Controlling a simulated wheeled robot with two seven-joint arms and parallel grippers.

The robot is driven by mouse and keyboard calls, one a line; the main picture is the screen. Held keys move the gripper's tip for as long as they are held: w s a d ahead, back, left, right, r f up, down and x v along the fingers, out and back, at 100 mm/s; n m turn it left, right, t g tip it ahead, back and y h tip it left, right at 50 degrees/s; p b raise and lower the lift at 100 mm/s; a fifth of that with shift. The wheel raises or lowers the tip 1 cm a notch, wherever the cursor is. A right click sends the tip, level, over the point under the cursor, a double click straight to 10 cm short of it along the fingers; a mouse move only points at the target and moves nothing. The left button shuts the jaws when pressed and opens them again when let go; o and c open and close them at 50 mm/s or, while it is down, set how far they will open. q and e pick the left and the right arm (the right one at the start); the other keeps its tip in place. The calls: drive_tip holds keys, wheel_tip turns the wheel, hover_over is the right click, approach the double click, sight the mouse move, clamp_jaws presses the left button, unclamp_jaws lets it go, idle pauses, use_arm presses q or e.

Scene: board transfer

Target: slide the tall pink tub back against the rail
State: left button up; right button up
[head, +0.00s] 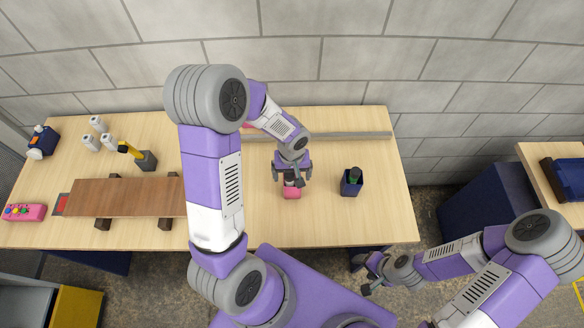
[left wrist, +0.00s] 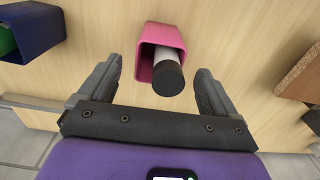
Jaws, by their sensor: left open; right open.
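A pink tub (head: 292,194) stands on the table in front of the rail (head: 350,135), clear of it. In the left wrist view the tub (left wrist: 160,34) holds a white cylinder with a dark end (left wrist: 168,76). My left gripper (head: 291,178) is over the tub, open, with its fingers on either side and gaps showing between fingers and tub. The rail runs along the table's back; my left arm hides part of it. My right gripper (head: 364,276) is open and empty, off the table's front edge.
A dark blue tub (head: 351,184) with a green item stands to the right of the pink tub. A brown board (head: 125,197) on dark supports lies left. Another pink patch shows behind my left arm.

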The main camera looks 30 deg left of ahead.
use_arm(q)
drive_tip(key=shift+f, duration=1.95)
drive_tip(key=shift+c, duration=0.4)
drive_tip(key=shift+w, duration=0.1)
drive_tip(key=c, duration=1)
